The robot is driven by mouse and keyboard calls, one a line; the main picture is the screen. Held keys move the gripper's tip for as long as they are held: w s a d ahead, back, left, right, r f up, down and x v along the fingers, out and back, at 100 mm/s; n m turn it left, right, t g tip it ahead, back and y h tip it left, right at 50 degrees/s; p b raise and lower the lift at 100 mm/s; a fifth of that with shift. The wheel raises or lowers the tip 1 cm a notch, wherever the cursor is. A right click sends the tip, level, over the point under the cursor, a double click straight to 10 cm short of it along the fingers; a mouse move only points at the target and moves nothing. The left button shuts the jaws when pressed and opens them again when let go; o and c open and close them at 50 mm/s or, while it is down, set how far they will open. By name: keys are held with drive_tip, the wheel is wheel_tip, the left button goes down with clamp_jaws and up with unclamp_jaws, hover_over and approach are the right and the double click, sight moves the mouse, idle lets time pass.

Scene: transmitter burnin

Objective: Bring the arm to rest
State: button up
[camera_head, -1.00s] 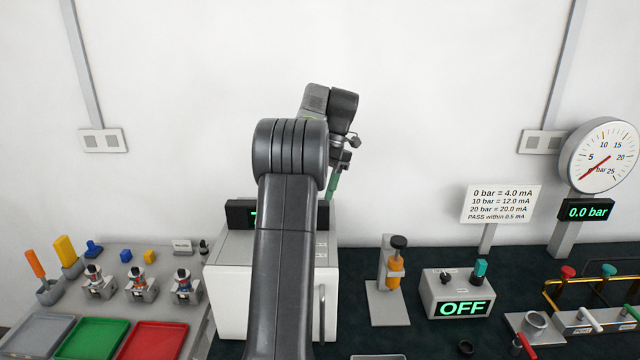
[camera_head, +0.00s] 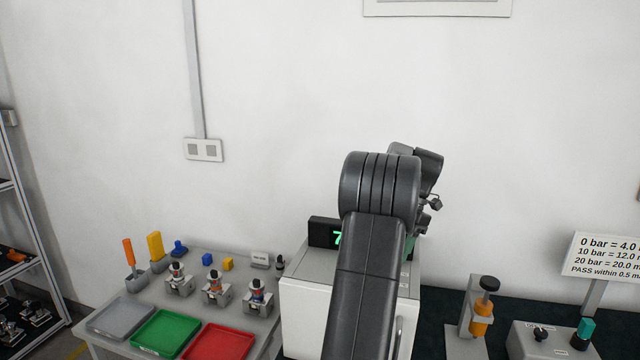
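My dark grey arm rises from the bottom of the head view, in front of the white oven-like box (camera_head: 310,310), and bends over at the top. My gripper (camera_head: 424,215) is small and mostly hidden behind my arm's links, above the right part of the box. I cannot see whether its fingers are apart or closed, or whether they hold anything. A green digit shows on the black display (camera_head: 323,231) on top of the box, partly covered by my arm.
At left, a grey table bears a grey tray (camera_head: 120,318), a green tray (camera_head: 165,333), a red tray (camera_head: 220,343) and several transmitters in stands. At right are an orange hand pump (camera_head: 481,318) and a control box (camera_head: 545,340). A shelf rack (camera_head: 22,240) stands far left.

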drive_tip(key=shift+x, duration=2.1)
drive_tip(key=shift+r, duration=0.15)
